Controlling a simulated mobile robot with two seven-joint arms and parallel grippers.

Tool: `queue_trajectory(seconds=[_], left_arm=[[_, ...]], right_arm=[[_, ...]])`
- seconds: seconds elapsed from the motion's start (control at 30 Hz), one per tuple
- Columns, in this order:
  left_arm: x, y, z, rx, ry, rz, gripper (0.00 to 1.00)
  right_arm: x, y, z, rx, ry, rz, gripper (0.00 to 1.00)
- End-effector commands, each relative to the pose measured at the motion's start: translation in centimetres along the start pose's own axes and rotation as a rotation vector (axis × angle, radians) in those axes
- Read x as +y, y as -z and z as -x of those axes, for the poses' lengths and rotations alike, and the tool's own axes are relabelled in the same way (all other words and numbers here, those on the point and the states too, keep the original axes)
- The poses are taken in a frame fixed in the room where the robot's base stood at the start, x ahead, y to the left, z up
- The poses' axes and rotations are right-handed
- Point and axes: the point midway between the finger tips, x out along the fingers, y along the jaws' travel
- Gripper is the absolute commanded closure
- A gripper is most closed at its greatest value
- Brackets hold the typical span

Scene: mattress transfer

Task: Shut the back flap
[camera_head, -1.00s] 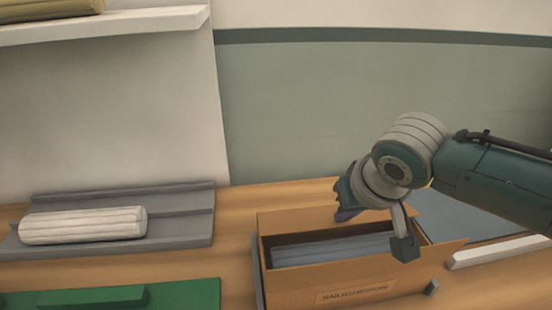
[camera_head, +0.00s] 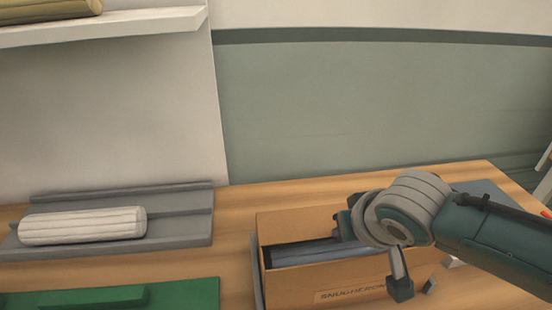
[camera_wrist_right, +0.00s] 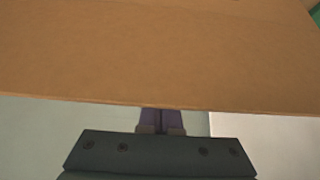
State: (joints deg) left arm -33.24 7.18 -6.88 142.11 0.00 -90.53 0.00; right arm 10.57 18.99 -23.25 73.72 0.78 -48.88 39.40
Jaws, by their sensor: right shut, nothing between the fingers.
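An open cardboard box (camera_head: 300,288) stands on the table in the head view, with a grey-blue rolled mattress (camera_head: 302,252) inside. Its back flap (camera_head: 290,223) stands up along the far side. My right gripper (camera_head: 345,226) is low at the back right of the box, by that flap; my wrist hides the box's right part. In the right wrist view, my purple fingers (camera_wrist_right: 160,122) are shut and empty. A brown cardboard panel (camera_wrist_right: 160,55) fills the top of that view; its edge cuts across the fingertips. Contact is unclear. My left gripper is out of view.
A grey tray (camera_head: 185,215) with a white roll (camera_head: 82,226) lies at left, behind a green board (camera_head: 185,293). A shelf (camera_head: 130,22) hangs above it. Table between tray and box is clear.

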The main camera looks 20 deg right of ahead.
Motion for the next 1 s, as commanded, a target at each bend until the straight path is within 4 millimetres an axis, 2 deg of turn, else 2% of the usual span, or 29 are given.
queue_trajectory(seconds=[0.57,0.67,0.8,0.87,1.0], left_arm=[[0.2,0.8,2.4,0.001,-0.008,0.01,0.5],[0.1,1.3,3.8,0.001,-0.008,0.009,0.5],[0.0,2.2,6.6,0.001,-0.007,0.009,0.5],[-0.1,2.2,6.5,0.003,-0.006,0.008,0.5],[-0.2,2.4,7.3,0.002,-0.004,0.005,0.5]], right_arm=[[0.1,1.4,1.9,0.0,-0.001,-0.001,1.0],[0.4,2.3,3.0,0.001,-0.001,-0.001,1.0],[0.8,4.3,5.2,0.001,-0.001,0.0,1.0],[0.8,3.6,5.8,0.0,0.002,0.002,1.0],[0.8,3.0,8.4,0.001,0.001,0.003,1.0]])
